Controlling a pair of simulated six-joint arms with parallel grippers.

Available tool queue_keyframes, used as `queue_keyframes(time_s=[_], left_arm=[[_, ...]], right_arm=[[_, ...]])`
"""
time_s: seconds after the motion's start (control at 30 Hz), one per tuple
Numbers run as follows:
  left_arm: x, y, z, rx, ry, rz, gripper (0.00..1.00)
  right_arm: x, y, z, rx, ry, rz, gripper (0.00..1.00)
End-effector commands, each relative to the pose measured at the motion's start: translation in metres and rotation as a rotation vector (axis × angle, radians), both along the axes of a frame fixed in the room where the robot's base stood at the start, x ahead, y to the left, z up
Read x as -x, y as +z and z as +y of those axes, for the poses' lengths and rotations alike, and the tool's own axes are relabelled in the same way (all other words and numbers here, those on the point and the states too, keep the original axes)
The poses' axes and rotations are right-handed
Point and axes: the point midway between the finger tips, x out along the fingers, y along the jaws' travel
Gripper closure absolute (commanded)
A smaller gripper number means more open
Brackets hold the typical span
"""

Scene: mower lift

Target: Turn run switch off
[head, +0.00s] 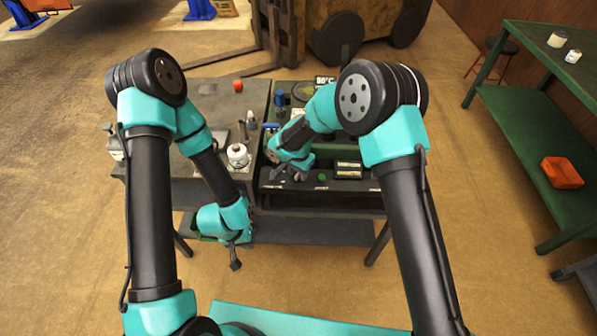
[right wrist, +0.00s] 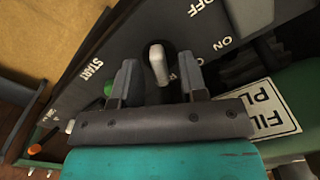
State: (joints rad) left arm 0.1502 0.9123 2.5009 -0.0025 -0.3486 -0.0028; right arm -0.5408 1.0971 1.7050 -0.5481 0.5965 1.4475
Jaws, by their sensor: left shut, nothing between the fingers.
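The run switch (right wrist: 158,64) is a pale toggle lever on the dark control panel (right wrist: 100,62) in the right wrist view. Lettering beside its base is partly hidden; OFF and ON are printed to its right. My right gripper (right wrist: 158,80) is open, with one finger on each side of the lever; I cannot tell whether either touches it. In the head view my right gripper (head: 290,174) is low over the panel's left end and the switch cannot be made out. My left gripper (head: 235,262) is shut and empty, hanging below the bench's front edge.
A white jar (head: 238,156) stands on the bench left of my right gripper. A green shelf (head: 530,110) stands at the right.

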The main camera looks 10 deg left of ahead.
Motion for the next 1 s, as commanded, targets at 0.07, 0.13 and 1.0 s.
queue_keyframes(time_s=[0.07, 0.13, 1.0], left_arm=[[0.0000, 0.0000, 0.0000, 0.000, 0.000, 0.000, 1.00], [0.0000, 0.0000, 0.0000, 0.000, 0.000, 0.000, 1.00], [0.0000, 0.0000, 0.0000, 0.000, 0.000, 0.000, 1.00]], right_arm=[[-0.0001, 0.0002, 0.0000, 0.000, 0.000, 0.000, 0.61], [-0.0001, 0.0003, 0.0000, 0.000, 0.000, 0.000, 0.63], [-0.0002, 0.0008, -0.0001, 0.000, 0.044, -0.001, 1.00]])
